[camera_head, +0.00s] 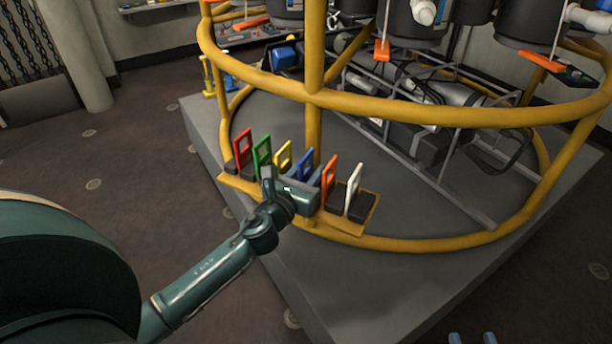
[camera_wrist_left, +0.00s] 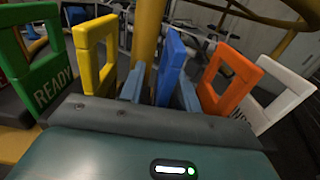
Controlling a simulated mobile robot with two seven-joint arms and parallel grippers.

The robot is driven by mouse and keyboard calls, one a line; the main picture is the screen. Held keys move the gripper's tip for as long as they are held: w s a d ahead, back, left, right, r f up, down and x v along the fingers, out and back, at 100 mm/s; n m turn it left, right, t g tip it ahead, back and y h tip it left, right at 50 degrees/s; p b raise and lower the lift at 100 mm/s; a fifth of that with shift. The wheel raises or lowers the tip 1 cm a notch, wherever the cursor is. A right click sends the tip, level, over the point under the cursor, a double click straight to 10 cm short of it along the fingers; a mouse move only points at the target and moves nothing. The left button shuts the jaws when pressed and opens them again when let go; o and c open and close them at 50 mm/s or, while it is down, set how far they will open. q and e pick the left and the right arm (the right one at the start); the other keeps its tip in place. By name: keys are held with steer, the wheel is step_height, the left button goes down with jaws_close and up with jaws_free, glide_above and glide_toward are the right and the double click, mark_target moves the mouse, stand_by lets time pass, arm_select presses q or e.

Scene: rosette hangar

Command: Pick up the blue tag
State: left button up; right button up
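The blue tag (camera_head: 305,162) stands upright in a row of coloured tags on a yellow-edged rack. In the left wrist view the blue tag (camera_wrist_left: 170,65) rises between the two fingers of my left gripper (camera_wrist_left: 160,90). The fingers are apart, with a gap on the tag's left side; the right finger is close to it. In the head view my left gripper (camera_head: 288,184) is at the rack and hides the tag's lower part. Two fingertips of my right gripper (camera_head: 472,338) show apart at the bottom edge, with nothing visible between them.
Green (camera_head: 262,151) and yellow (camera_head: 283,156) tags stand left of the blue one, with a red tag (camera_head: 242,146) beyond. Orange (camera_head: 329,176) and white (camera_head: 353,184) tags stand right. A yellow post (camera_head: 313,125) rises close behind. Yellow rails (camera_head: 420,112) ring the machine.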

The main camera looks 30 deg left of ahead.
arm_select(q)
steer(key=shift+w, duration=0.5)
jaws_close()
